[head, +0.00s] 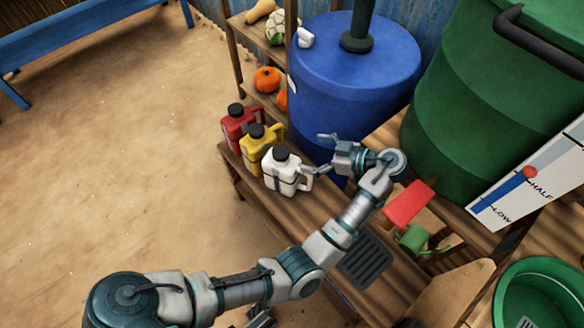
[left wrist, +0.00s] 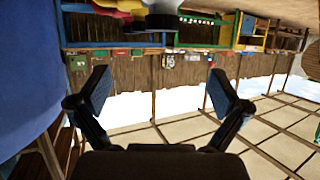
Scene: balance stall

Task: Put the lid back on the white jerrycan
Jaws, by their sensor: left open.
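The white jerrycan (head: 283,176) stands upright on the wooden bench, at the right end of a row of three. A black lid (head: 281,153) shows on top of it; I cannot tell whether it is seated. My left gripper (head: 322,154) is open and empty, just right of the white jerrycan near its handle, fingers pointing left toward it. I cannot tell whether a finger touches the handle. In the left wrist view the two fingers (left wrist: 160,90) are spread with nothing between them. A pale shape at that view's top edge may be the white jerrycan. My right gripper is not clearly seen.
The yellow jerrycan (head: 256,155) and the red jerrycan (head: 236,124) stand left of the white one, both with black lids. A blue barrel (head: 350,75) and a green barrel (head: 460,110) stand behind.

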